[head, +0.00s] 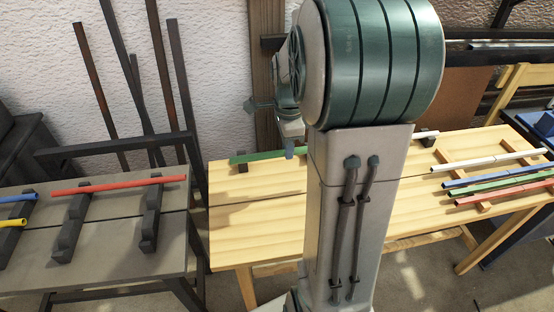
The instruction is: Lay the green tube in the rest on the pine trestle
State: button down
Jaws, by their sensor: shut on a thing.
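A green tube (258,156) shows at the back left of the pine trestle (240,220), its right part hidden behind my arm. My gripper (290,152) is at the tube, shut on it, with only part of its fingers showing. The rest on the pine trestle has a dark left block (242,168) just under the tube's left part and a dark right block (428,138) beyond my arm. I cannot tell whether the tube touches the left block. Any middle of the rest is hidden by my arm.
A wooden rack (450,160) on the trestle's right holds white, blue, green and red tubes. On the grey table (110,235) at left, a red tube (118,185) lies across dark stepped blocks, with blue and yellow tube ends beside it. Dark bars (135,90) lean on the wall. The trestle's front left is clear.

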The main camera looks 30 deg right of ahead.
jog(key=shift+w+d+f, duration=0.4)
jog(key=shift+w+f, duration=1.4)
jog(key=shift+w, duration=0.1)
jog(key=shift+w+d+f, duration=0.45)
jog(key=shift+w+f, duration=1.4)
jog(key=shift+w+d+f, duration=0.4)
jog(key=shift+w+f, duration=1.4)
jog(key=shift+w, duration=0.1)
jog(key=shift+f, duration=0.25)
jog(key=c, duration=1.3)
grip_release()
jog(key=shift+c, duration=0.2)
jog(key=shift+r, duration=0.1)
